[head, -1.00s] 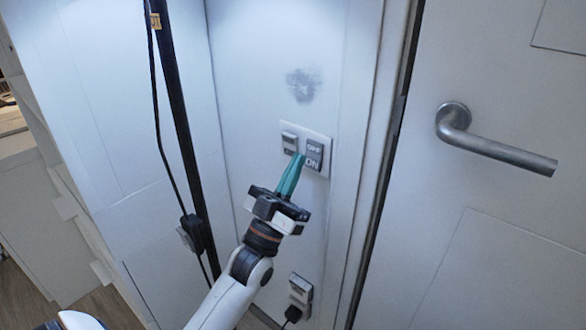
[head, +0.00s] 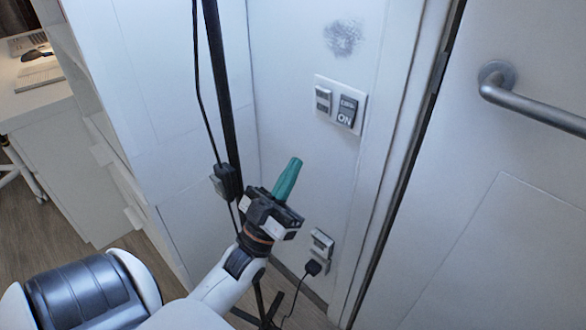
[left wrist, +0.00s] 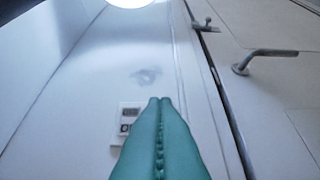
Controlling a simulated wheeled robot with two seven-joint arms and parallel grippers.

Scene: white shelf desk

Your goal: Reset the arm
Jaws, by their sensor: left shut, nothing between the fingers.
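My left gripper (head: 293,165) has green fingers pressed together with nothing between them. In the head view it points up, below the switch panel and apart from it. The fingers also show in the left wrist view (left wrist: 160,102), in front of the switch panel (left wrist: 127,118) and hiding part of it. The switch panel (head: 359,94) is on the white wall; its larger dark switch (head: 346,111) reads ON on its lower half. My right gripper is in neither view.
A door with a metal handle (head: 530,104) is at the right. A black pole (head: 221,90) with a cable stands left of my gripper. A socket with a black plug (head: 313,267) is low on the wall. A white desk (head: 38,105) is at the far left.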

